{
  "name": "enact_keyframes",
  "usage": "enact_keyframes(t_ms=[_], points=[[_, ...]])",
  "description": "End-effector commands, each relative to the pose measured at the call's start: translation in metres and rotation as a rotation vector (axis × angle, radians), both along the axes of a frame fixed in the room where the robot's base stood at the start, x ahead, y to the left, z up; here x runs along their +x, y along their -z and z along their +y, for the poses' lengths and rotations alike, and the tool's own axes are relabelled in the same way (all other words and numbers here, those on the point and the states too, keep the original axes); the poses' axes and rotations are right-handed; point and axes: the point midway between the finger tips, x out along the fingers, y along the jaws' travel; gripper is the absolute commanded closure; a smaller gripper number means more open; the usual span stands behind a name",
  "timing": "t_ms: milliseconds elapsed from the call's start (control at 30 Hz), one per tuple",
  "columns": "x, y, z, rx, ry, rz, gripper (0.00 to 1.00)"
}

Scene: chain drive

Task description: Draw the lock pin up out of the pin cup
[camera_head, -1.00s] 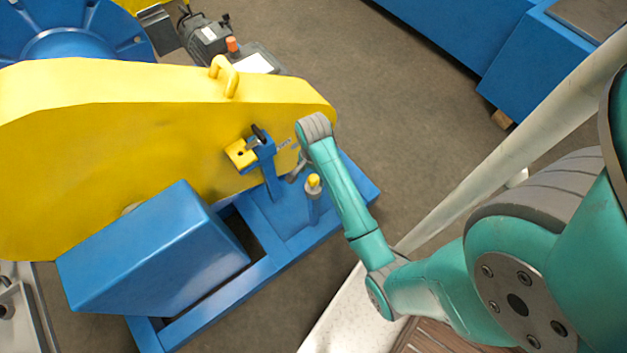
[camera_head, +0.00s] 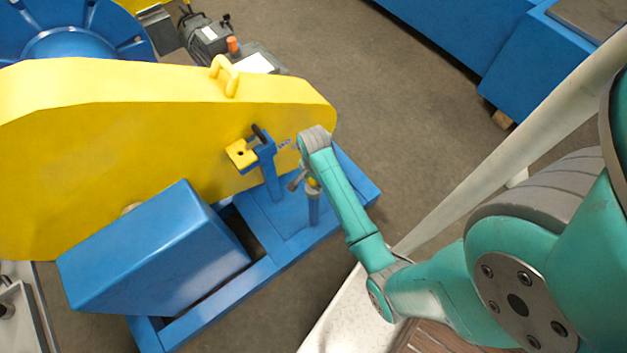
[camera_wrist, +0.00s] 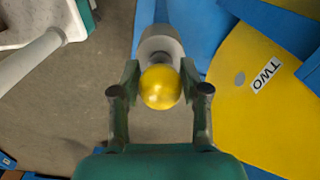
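The lock pin shows as a yellow ball knob (camera_wrist: 160,88) in the wrist view. It also shows, partly hidden by my arm, in the head view (camera_head: 313,182). It stands in the grey pin cup (camera_wrist: 160,42) on top of a short blue post; the cup also shows in the head view (camera_head: 313,192). The pin's shank is hidden. My gripper (camera_wrist: 160,82) has one finger on each side of the knob, with the fingers apart and no clear grip on it. In the head view my gripper (camera_head: 298,182) is mostly hidden behind my wrist.
A blue bracket (camera_head: 268,160) with a yellow block (camera_head: 241,154) and a dark handle stands left of the post. The large yellow guard (camera_head: 130,120) rises behind. The blue base frame (camera_head: 290,225) lies below. Open floor (camera_head: 400,110) lies to the right.

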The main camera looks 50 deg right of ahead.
Motion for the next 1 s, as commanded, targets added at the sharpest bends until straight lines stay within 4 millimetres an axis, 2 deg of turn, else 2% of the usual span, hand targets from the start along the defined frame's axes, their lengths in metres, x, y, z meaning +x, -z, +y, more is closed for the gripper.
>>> enact_keyframes(t_ms=[33,133,567,1000], points=[[0.000,0.000,0.000,0.000,0.000,0.000,0.76],[0.000,0.000,0.000,0.000,0.000,0.000,1.00],[0.000,-0.001,0.000,0.000,0.000,0.000,1.00],[0.001,-0.018,0.000,-0.001,0.000,-0.001,1.00]])
